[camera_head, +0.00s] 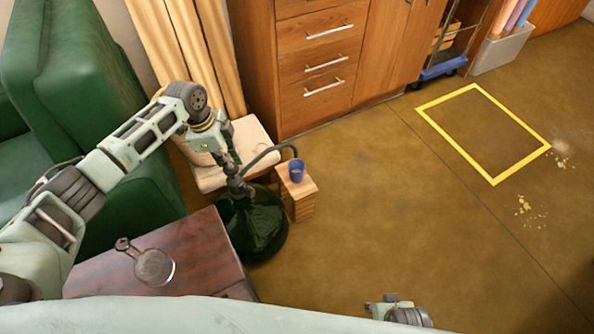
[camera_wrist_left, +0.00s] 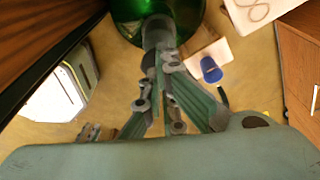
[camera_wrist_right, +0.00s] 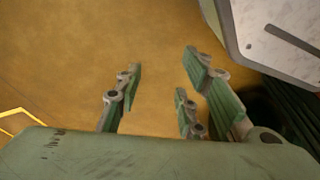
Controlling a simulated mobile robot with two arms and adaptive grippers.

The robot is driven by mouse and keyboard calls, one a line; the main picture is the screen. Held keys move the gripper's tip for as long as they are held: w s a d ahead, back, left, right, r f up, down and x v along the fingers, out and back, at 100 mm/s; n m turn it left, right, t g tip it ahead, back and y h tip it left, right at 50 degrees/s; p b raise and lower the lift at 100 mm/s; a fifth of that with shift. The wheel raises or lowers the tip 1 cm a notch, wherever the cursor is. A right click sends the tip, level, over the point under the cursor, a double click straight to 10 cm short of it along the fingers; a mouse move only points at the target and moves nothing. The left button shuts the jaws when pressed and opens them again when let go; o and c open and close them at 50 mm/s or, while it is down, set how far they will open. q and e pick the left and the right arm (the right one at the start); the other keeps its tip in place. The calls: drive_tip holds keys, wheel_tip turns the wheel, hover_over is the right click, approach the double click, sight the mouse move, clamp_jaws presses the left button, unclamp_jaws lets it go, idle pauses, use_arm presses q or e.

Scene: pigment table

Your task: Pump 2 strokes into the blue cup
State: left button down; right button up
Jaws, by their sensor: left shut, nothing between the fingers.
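A large dark green glass vessel (camera_head: 255,222) stands on the floor beside the dark table, with a grey pump (camera_head: 238,188) on its neck. The pump's curved spout (camera_head: 272,152) reaches right, its end over or close to the blue cup (camera_head: 297,172), which stands upright on a wooden block. The cup also shows in the left wrist view (camera_wrist_left: 211,69). My left gripper (camera_head: 234,163) is shut and empty, right at the pump's top; I cannot tell whether it touches. My right gripper (camera_wrist_right: 164,72) is open and empty above bare floor. The cup's contents are not clear.
The wooden block (camera_head: 303,205) stands right of the vessel. A dark wooden table (camera_head: 205,250) holds a magnifier-like glass piece (camera_head: 153,267). A green armchair (camera_head: 85,110) and a drawer cabinet (camera_head: 318,100) stand behind. Floor on the right is open, with a yellow taped square (camera_head: 493,182).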

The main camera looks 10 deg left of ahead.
use_arm(q)
drive_tip(key=shift+r+p, duration=0.75)
drive_tip(key=shift+r, duration=0.1)
use_arm(e)
drive_tip(key=shift+s+d+f, duration=0.1)
drive_tip(key=shift+s+f, duration=0.4)
drive_tip(key=shift+f, duration=0.35)
drive_tip(key=shift+s+d+f, duration=0.1)
drive_tip(key=shift+s+f, duration=0.45)
drive_tip(key=shift+f, duration=0.25)
drive_tip(key=shift+s+d+f, duration=0.1)
drive_tip(key=shift+s+f, duration=0.4)
drive_tip(key=shift+f, duration=0.35)
drive_tip(key=shift+r, duration=0.1)
